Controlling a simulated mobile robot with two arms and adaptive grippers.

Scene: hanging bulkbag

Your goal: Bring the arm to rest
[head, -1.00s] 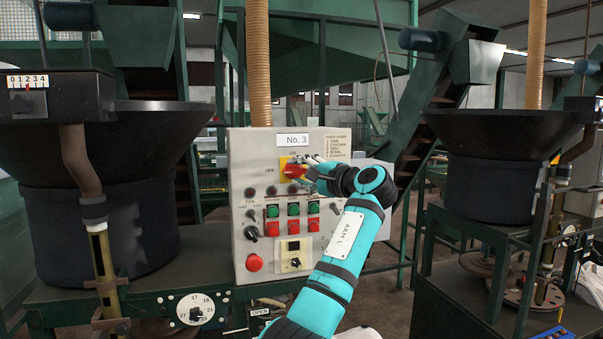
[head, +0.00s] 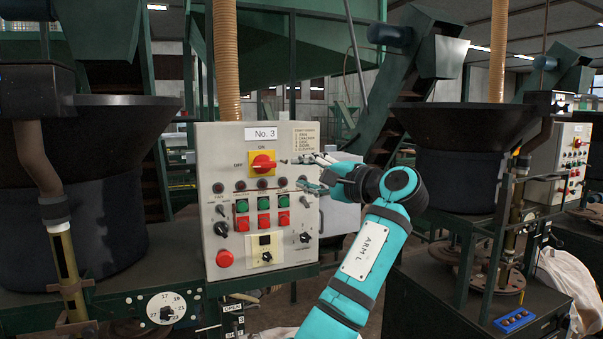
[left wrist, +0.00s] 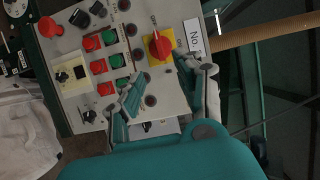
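My left gripper (head: 298,173) is at the right edge of the control panel (head: 210,245), to the right of the red rotary switch (head: 263,162) on its yellow plate. Its two fingers are spread apart with nothing between them. In the left wrist view the open gripper (left wrist: 155,75) also shows, with the red switch (left wrist: 159,46) beyond the fingers and apart from them. The switch handle lies roughly level in the head view, between the ON and OFF labels. My left arm reaches up from the bottom of the head view. My right gripper is not in view.
The panel carries green and red buttons, black knobs and a red round button (head: 224,258). Dark tubs stand left (head: 100,190) and right (head: 450,170) of it. A ribbed tan hose (head: 226,60) hangs behind the panel. A gap opens between the panel and the right bench.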

